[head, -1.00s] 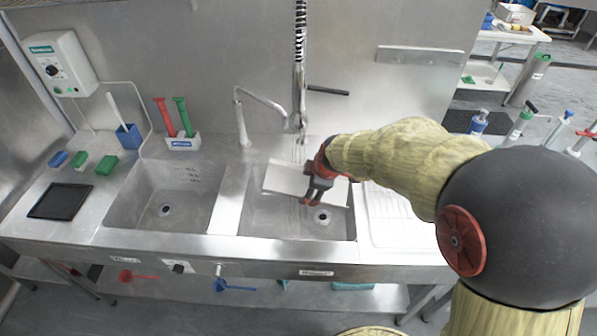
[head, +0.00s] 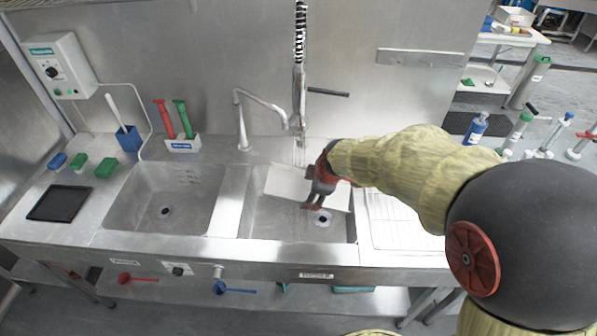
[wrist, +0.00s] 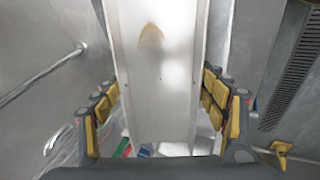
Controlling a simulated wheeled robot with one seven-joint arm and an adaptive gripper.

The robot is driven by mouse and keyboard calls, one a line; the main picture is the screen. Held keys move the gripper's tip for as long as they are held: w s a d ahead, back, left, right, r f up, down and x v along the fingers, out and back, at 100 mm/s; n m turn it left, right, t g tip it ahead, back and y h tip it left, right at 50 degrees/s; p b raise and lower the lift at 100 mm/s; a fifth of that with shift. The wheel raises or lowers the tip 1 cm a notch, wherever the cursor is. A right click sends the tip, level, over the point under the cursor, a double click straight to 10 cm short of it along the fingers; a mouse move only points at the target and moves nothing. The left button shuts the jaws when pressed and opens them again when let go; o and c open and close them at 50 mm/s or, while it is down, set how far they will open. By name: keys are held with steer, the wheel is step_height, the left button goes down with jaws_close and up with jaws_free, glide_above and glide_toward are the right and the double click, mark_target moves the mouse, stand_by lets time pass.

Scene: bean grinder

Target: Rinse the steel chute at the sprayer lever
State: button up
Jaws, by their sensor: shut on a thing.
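The steel chute (head: 287,184), a pale flat-looking channel, is held slightly tilted over the right basin, below the sprayer (head: 298,120). My gripper (head: 314,200) is shut on the chute near its middle. In the wrist view the chute (wrist: 160,85) runs between the two fingers of my gripper (wrist: 160,108), and a brown stain (wrist: 151,36) shows on its face. A black lever (head: 328,92) sticks out to the right of the sprayer hose. Thin pale streaks like water show under the sprayer, above the chute.
The right basin (head: 262,222) has a drain below the chute. The left basin (head: 150,212) is empty. A slim faucet (head: 242,120) stands behind the basins. A ribbed drainboard (head: 392,222) is at right. A holder with red and green tools (head: 183,145) stands at the back left.

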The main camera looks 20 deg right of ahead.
steer(key=shift+r, duration=0.1)
stand_by(0.4)
steer(key=shift+s+d+r, duration=0.15)
steer(key=shift+s+r, duration=0.75)
steer(key=shift+s, duration=0.2)
steer(key=shift+s+d+r, duration=0.15)
steer(key=shift+s+r, duration=0.75)
steer(key=shift+s, duration=0.2)
steer(key=shift+s+r, duration=0.15)
steer(key=shift+s, duration=0.15)
